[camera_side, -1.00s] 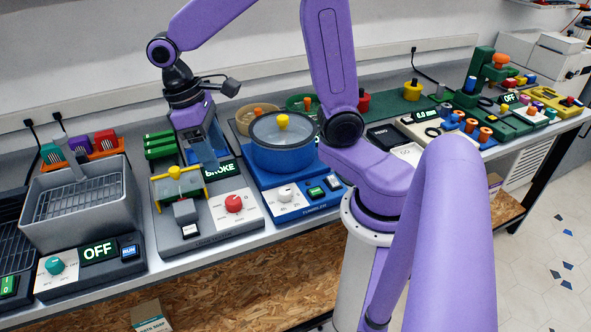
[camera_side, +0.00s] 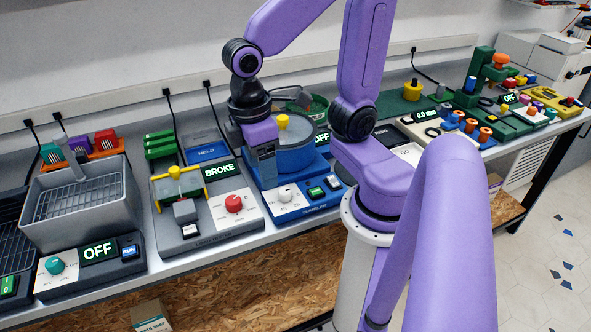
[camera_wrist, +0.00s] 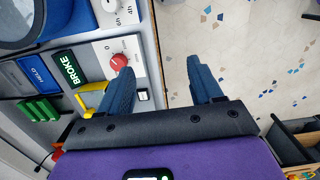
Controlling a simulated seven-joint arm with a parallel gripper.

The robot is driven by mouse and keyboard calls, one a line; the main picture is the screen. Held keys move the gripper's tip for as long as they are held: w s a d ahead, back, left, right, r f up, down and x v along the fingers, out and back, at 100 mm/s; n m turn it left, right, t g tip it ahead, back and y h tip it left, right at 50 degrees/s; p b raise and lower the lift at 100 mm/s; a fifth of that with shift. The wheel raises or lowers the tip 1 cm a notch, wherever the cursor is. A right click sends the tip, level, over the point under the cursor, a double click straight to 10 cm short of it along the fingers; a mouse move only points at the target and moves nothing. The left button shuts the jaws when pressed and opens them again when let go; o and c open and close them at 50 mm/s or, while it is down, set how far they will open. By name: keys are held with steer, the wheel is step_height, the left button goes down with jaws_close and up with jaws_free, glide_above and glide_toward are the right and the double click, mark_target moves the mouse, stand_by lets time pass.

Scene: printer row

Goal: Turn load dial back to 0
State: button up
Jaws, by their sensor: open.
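The red load dial (camera_side: 235,203) sits on a white plate on the front right of the grey test machine (camera_side: 176,244). Its pointer is too small to read. The machine's display (camera_side: 219,170) reads BROKE. My gripper (camera_side: 268,183) is to the right of the dial and above it, in front of the blue tumbler. In the wrist view the blue fingers of my gripper (camera_wrist: 160,70) are apart with nothing between them. The red dial (camera_wrist: 119,62) shows beside the left fingertip there, and the finger may hide part of it.
The blue tumbler (camera_side: 318,160) stands just right of the grey machine, with a white dial (camera_side: 285,193) in front. A blue HELD tray (camera_side: 207,151) lies behind. A metal basin (camera_side: 75,225) is at left.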

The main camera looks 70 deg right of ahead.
steer(key=s+d+n, duration=0.1)
steer(key=s+n, duration=0.2)
steer(key=s, duration=0.3)
steer(key=shift+d+f+t+y, duration=0.2)
steer(key=shift+f+t+y, duration=0.2)
steer(key=shift+f, duration=0.05)
steer(key=shift+s, duration=0.1)
stand_by(1.0)
